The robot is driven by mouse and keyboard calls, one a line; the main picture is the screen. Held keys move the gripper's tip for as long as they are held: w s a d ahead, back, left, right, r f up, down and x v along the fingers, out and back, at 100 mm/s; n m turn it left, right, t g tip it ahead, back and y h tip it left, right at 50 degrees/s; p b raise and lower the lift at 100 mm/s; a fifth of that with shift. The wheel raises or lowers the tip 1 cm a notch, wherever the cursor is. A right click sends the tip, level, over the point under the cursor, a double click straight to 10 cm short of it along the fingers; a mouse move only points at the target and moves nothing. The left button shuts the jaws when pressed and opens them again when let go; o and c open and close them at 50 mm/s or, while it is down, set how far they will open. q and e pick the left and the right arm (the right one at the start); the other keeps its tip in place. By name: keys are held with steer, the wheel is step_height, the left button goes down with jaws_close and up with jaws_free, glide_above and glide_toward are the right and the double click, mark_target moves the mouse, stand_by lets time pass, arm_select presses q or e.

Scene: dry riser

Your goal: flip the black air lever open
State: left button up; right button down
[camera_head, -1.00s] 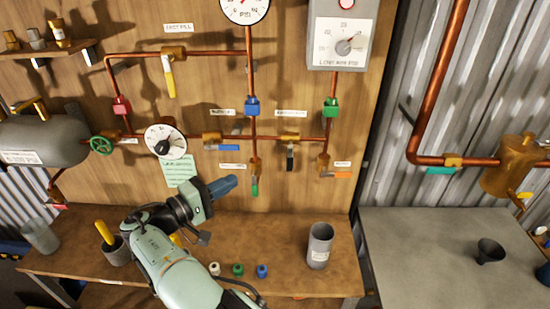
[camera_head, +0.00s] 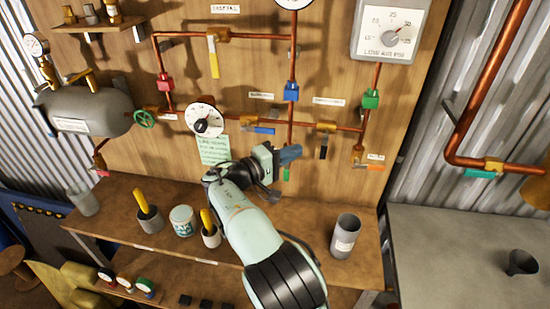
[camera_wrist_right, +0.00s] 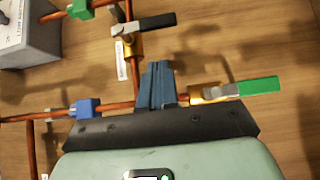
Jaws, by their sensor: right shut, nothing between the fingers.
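The black lever (camera_head: 323,152) hangs down from a brass valve (camera_head: 326,126) on the right part of the copper piping. The black lever also shows at the top of the right wrist view (camera_wrist_right: 157,21), on its brass valve beside a white label. My right gripper (camera_head: 291,154) has blue fingers and is shut and empty. It is in front of the panel, left of the black lever and apart from it. In the right wrist view the fingers (camera_wrist_right: 157,82) point up toward the lever, with a visible gap. My left gripper is not in view.
A green lever (camera_wrist_right: 258,86) on a brass valve is close beside my fingers. A blue lever (camera_head: 264,131) and an orange one (camera_head: 375,168) flank the area. A grey cup (camera_head: 345,236) stands on the bench below. Copper pipes run along the panel.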

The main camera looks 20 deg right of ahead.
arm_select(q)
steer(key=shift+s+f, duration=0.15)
arm_select(e)
steer(key=s+d, duration=0.2)
steer(key=d, duration=0.1)
steer(key=shift+d, duration=0.25)
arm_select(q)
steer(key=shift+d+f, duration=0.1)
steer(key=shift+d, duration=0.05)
arm_select(e)
steer(key=shift+s+a, duration=0.1)
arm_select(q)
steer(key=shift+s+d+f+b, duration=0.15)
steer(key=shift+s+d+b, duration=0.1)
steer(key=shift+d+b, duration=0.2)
arm_select(e)
steer(key=shift+d+f+n, duration=0.15)
steer(key=shift+d+n, duration=0.05)
steer(key=shift+n, duration=0.2)
steer(key=shift+t+h, duration=0.3)
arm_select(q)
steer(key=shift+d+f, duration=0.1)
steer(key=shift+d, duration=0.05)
